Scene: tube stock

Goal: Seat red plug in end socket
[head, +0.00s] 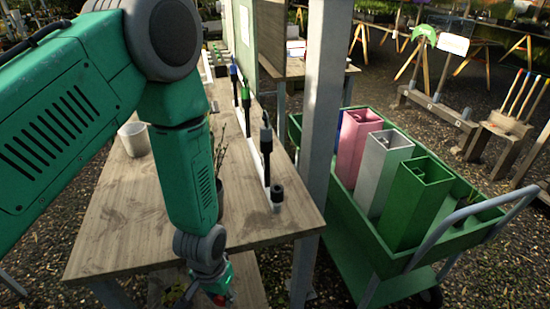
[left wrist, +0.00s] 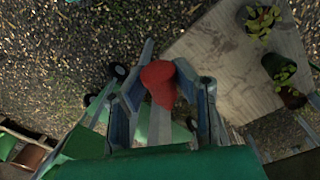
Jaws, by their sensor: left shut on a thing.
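My left gripper (head: 220,296) hangs low at the bottom edge of the head view, in front of the wooden table. It is shut on the red plug (left wrist: 160,82), which shows between its fingers in the left wrist view. Only a small red bit of the plug shows in the head view. A short black socket (head: 277,197) stands at the near end of a pale rail on the table, apart from the plug. Taller black tubes with grey, green and blue tops (head: 265,135) stand farther back along the rail. My right gripper is not in view.
The wooden table (head: 125,215) carries a white pot (head: 135,138) and a plant partly hidden behind my arm. A grey post (head: 322,110) rises at its right edge. A green cart (head: 350,215) with pink, grey and green square tubes stands to the right.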

